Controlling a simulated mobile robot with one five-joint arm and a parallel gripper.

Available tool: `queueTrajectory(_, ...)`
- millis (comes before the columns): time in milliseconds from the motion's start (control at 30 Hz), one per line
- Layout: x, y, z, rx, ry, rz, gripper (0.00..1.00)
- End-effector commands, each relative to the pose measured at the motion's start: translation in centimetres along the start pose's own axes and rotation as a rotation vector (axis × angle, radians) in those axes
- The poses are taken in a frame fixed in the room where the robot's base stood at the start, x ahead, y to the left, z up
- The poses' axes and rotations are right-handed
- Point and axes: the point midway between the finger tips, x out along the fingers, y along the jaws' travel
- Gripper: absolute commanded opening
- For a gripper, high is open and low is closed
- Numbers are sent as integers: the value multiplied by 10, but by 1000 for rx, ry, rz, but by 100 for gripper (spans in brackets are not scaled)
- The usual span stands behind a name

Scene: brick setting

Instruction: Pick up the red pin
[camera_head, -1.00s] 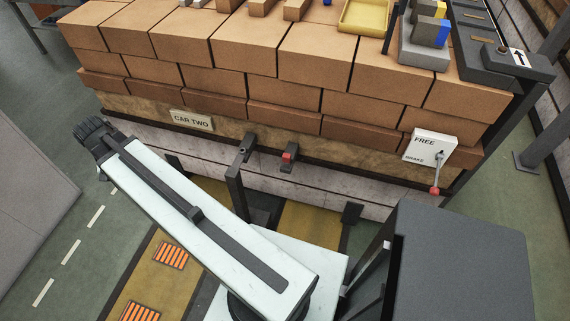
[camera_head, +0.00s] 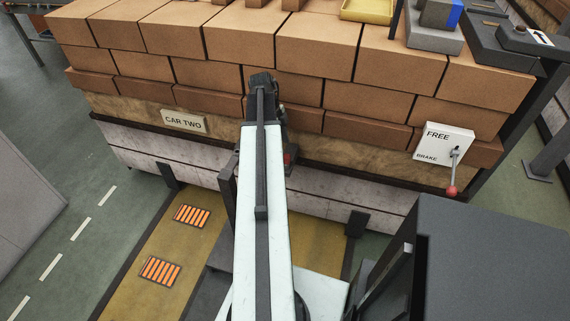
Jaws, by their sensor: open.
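A small red piece (camera_head: 288,158), which looks like the red pin, sits in a dark bracket (camera_head: 292,170) on the front of the car, below the bricks. My arm covers the left side of the bracket, so only part of the red shows. My gripper (camera_head: 261,82) is the dark end of my white arm. In the picture it lies above and left of the red piece, over the brick front, and appears empty. Its jaws are small and seen from behind.
Stacked bricks (camera_head: 240,42) fill the car marked CAR TWO (camera_head: 184,121). A FREE/BRAKE plate (camera_head: 442,142) with a red-knobbed lever (camera_head: 451,190) is at right. A yellow tray (camera_head: 368,10) and grey blocks (camera_head: 434,38) lie on top. Green floor (camera_head: 125,215) is open at left.

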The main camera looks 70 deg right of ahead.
Motion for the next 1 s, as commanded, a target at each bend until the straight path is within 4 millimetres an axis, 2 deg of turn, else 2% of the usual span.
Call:
queueTrajectory(33, 11, 0, 2, 0, 0, 0, 49)
queueTrajectory(167, 10, 1, 1, -2, 0, -1, 49)
queueTrajectory(267, 19, 2, 3, -3, 0, -1, 49)
queueTrajectory(500, 60, 7, 7, -3, -1, -1, 49)
queueTrajectory(767, 59, 7, 5, -5, -1, -1, 49)
queueTrajectory(933, 59, 7, 6, -5, -1, -1, 5)
queueTrajectory(967, 59, 7, 6, -5, -1, -1, 0)
queueTrajectory(1000, 59, 7, 6, -5, -1, -1, 0)
